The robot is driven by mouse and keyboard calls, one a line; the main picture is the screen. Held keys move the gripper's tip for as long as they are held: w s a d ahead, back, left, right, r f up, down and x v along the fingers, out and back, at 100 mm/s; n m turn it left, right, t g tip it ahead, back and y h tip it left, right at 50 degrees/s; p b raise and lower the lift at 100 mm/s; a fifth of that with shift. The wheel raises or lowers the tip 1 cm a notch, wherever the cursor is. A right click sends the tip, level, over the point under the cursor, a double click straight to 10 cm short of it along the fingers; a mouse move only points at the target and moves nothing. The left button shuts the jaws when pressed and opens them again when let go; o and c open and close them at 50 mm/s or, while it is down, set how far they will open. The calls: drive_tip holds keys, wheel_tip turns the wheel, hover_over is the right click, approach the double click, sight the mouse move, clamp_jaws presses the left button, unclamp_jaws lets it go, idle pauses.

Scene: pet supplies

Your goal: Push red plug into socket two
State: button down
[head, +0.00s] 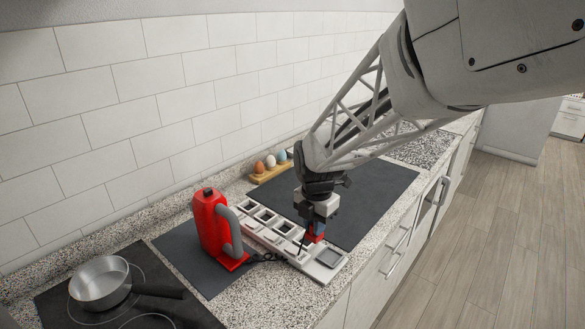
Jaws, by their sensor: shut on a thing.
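The red plug (315,237) is in my gripper (316,228), which is shut on it. The plug is low over the near right part of a pale socket strip (302,262). The strip has several dark square sockets in a row, running from upper left to lower right. My gripper hides part of the strip, so I cannot tell which socket the plug is over or whether it touches. A red device with a grey handle (210,225) stands upright left of the strip. A dark cord (266,257) lies between the device and the strip.
A wooden holder (270,173) with several eggs stands by the tiled wall. A metal pan (100,283) sits on the dark hob at the lower left. A dark mat (375,185) lies bare right of my gripper. The counter's front edge runs along the right.

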drive_tip(key=w+a, duration=0.7)
drive_tip(key=w, duration=0.5)
drive_tip(key=shift+w+r, duration=0.15)
drive_tip(key=shift+r, duration=0.05)
drive_tip(key=shift+f, duration=2.9)
drive_tip(key=shift+f, duration=1.4)
drive_tip(key=c, duration=1)
unclamp_jaws()
drive_tip(key=shift+r, duration=0.15)
